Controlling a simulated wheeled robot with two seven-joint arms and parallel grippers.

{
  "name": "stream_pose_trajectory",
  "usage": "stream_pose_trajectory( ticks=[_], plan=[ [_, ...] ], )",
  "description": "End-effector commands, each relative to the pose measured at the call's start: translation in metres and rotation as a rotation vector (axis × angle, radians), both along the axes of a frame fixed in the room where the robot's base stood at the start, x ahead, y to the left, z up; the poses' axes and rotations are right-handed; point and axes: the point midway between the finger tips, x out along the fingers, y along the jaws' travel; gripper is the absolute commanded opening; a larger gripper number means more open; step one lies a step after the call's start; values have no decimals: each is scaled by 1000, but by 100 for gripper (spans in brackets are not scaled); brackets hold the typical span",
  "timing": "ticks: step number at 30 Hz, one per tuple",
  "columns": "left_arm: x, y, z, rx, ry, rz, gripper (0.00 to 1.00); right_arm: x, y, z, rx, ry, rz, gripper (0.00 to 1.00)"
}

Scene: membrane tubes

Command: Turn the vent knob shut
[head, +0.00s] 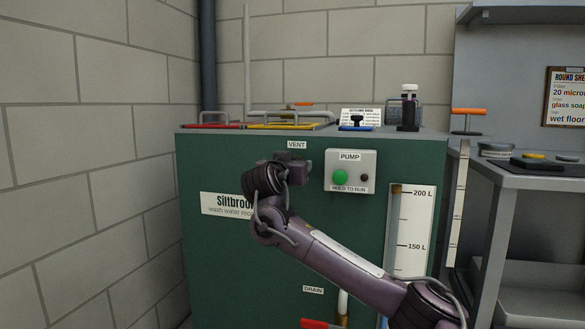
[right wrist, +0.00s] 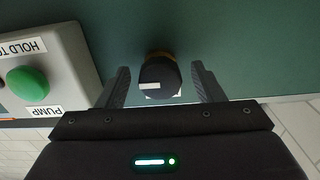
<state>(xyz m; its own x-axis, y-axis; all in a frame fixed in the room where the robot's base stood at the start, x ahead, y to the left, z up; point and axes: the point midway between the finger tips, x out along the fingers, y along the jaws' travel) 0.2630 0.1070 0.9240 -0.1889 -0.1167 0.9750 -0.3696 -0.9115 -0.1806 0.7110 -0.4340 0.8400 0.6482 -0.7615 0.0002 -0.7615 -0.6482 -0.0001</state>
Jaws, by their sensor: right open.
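The vent knob (right wrist: 160,72) is a dark round cap with a white mark on it and a brass-coloured collar behind, on the green tank front (right wrist: 230,45). In the right wrist view my right gripper (right wrist: 160,80) is open, with one finger on each side of the knob and a visible gap to both. In the head view my right gripper (head: 292,166) is just below the VENT label (head: 297,145), and I cannot make out the knob apart from it there. My left gripper is not in view.
The pump box (head: 350,172) with its green button (head: 340,177) is close to the right of the gripper. A level gauge (head: 410,225) and a drain pipe with a red handle (head: 315,324) are lower down.

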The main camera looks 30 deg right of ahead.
Motion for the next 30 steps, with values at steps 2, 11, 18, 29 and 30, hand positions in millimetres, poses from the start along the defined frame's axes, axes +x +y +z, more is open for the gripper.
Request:
stream_pose_trajectory(
  ticks=[2, 11, 18, 29, 30],
  plan=[
    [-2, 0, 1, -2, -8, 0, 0, 3, -3, -1, 1, 2, 1, 61],
    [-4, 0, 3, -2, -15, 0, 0, 4, -4, 0, 1, 1, 1, 60],
    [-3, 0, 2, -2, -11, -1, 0, 4, -4, 0, 1, 1, 2, 28],
    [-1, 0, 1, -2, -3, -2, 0, 4, -4, 0, 20, -21, 2, 17],
    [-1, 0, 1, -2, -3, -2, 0, 4, -4, 0, 29, -32, 2, 17]
  ],
)
